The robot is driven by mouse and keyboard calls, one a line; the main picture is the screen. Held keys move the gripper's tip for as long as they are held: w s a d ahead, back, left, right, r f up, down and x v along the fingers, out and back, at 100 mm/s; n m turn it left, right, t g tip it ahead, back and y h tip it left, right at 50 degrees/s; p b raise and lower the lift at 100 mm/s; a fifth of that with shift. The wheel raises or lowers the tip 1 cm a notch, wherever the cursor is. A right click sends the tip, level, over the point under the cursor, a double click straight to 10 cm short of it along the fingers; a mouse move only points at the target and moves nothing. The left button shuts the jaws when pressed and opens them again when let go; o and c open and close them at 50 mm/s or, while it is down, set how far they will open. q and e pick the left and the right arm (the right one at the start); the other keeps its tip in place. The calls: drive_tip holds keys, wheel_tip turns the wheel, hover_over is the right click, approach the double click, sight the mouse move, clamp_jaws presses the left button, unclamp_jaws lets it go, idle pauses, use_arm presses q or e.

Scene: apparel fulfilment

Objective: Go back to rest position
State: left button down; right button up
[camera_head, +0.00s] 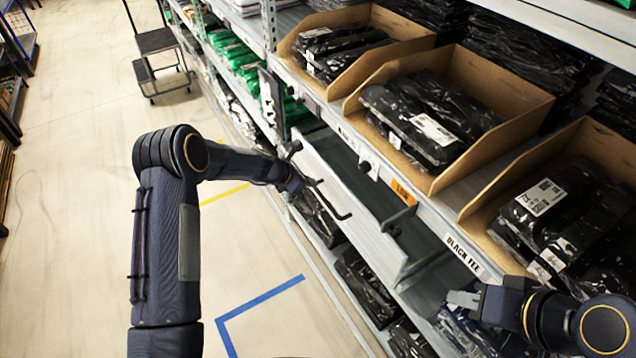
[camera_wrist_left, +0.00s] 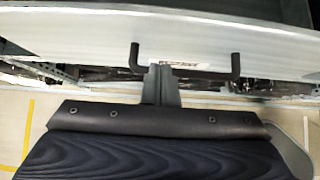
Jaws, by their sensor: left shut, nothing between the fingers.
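My left arm reaches up and across to the shelf in the head view. My left gripper (camera_head: 304,184) is near a pale drawer front (camera_head: 355,205) with a dark bar handle. In the left wrist view, the left gripper (camera_wrist_left: 161,84) is shut and empty, its fingers pointing at the drawer front (camera_wrist_left: 90,42) between the two ends of the dark handle (camera_wrist_left: 236,64). I cannot tell if the fingers touch the handle. My right gripper (camera_head: 465,300) is at the lower right, beside the shelf edge; its jaw state is unclear.
Cardboard bins (camera_head: 530,108) with black bagged garments line the shelf on the right. A shelf label reads "BLACK TEE" (camera_head: 463,254). Bagged garments lie on lower levels. A grey step stool (camera_head: 156,42) stands in the aisle. Blue tape (camera_head: 262,299) marks the open floor at left.

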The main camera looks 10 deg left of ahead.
use_arm(q)
drive_tip(key=shift+p+v, duration=0.45)
drive_tip(key=shift+v, duration=1.2)
drive_tip(key=s+a+r+m, duration=0.3)
drive_tip(key=s+r+m, duration=0.4)
drive_tip(key=r, duration=0.4)
drive_tip(key=s+a+r+m, duration=0.3)
drive_tip(key=s+r+m, duration=0.1)
drive_tip(key=s+r, duration=0.6)
drive_tip(key=s+a+r+m+y, duration=0.1)
drive_tip(key=s+m, duration=0.5)
drive_tip(key=s, duration=0.6)
drive_tip(key=s+a+r+m+y, duration=0.1)
drive_tip(key=s+m, duration=0.5)
drive_tip(key=s, duration=0.7)
drive_tip(key=shift+a+m+y, duration=0.3)
drive_tip(key=shift+a+y, duration=0.35)
drive_tip(key=shift+y, duration=0.05)
